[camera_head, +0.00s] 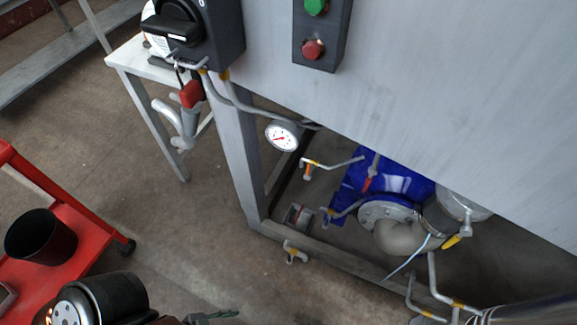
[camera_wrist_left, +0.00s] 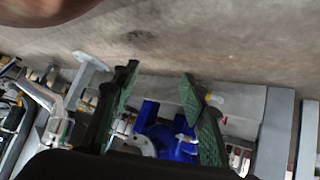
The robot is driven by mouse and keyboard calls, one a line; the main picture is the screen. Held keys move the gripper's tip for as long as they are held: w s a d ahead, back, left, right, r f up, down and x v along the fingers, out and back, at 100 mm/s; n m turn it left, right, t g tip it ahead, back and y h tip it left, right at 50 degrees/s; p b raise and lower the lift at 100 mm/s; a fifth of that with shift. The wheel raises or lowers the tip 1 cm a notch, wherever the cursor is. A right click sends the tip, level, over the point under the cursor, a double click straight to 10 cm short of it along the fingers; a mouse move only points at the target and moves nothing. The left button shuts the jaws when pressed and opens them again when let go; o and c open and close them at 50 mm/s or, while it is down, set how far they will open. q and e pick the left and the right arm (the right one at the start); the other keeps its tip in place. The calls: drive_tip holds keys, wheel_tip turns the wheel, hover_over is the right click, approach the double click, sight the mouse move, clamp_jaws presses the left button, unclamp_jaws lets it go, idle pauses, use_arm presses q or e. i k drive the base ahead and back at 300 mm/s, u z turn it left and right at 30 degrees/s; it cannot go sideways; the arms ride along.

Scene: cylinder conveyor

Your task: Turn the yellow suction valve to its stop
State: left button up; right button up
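A small yellow valve handle (camera_head: 451,242) sits on the grey pipework beside the blue pump (camera_head: 405,183), under the machine's large grey panel. The pump also shows in the left wrist view (camera_wrist_left: 175,140), in the gap between my fingers. My left gripper (camera_wrist_left: 157,82) is open, with two green ribbed fingers apart and nothing between them. In the head view only a green fingertip of my left gripper (camera_head: 222,315) shows at the bottom edge, well left of the yellow handle. I cannot surely pick out the yellow handle in the wrist view. My right gripper is not in view.
A steel frame leg (camera_head: 238,160) and low rail (camera_head: 330,252) border the pump. A red cart (camera_head: 85,265) with a black bin (camera_head: 41,236) stands left. Floor between is clear.

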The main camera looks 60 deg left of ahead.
sight(464, 230)
drive_tip(key=u, duration=0.05)
drive_tip(key=k, duration=1.05)
drive_tip(key=z, duration=0.65)
drive_tip(key=i, duration=1.45)
drive_tip(key=u, duration=0.45)
